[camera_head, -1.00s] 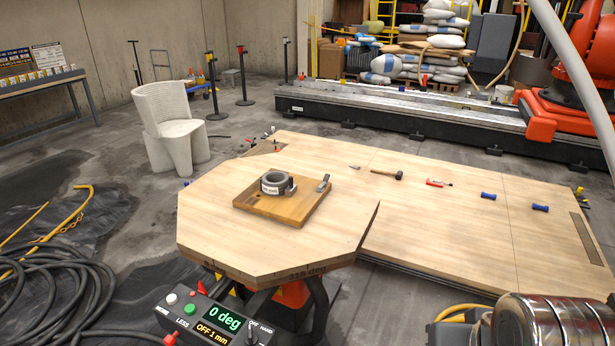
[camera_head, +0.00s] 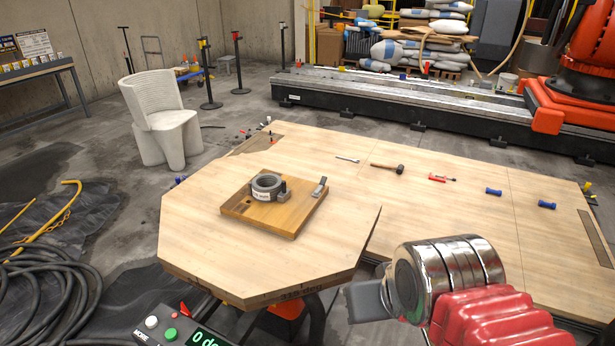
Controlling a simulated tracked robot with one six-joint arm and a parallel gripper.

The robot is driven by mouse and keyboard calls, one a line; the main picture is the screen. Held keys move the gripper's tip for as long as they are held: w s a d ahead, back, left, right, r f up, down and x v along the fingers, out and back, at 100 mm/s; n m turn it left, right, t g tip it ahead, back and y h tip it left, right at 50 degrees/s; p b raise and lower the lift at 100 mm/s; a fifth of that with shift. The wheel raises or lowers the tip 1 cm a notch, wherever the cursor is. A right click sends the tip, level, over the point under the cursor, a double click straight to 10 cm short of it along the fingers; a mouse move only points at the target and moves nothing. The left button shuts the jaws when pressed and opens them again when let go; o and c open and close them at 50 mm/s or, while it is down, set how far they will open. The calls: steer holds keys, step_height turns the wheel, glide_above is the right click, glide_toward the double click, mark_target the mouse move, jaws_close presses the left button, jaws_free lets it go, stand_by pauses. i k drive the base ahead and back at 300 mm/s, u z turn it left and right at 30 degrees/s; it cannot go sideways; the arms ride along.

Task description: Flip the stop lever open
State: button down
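A square wooden board (camera_head: 290,215) lies on the octagonal table top. A grey metal ring (camera_head: 267,184) with a white label sits on it, with a dark block (camera_head: 283,189) against its right side. A small metal lever-like piece (camera_head: 320,187) stands near the board's right corner; it looks like the stop lever, but is too small to tell whether it is open. My gripper (camera_head: 366,301) is at the lower right, in front of and well apart from the board. Only a grey end part shows beyond my silver wrist; its finger gap is hidden.
The table (camera_head: 190,225) is bare around the board. A longer wooden top (camera_head: 440,215) adjoins it, with a hammer (camera_head: 388,167), a red-handled tool (camera_head: 440,178) and blue pieces (camera_head: 546,205). A control box (camera_head: 180,333) with buttons stands at the front edge.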

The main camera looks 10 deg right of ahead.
mark_target(324, 179)
steer(key=u, duration=0.3)
steer(key=i, duration=1)
steer(key=u, duration=0.2)
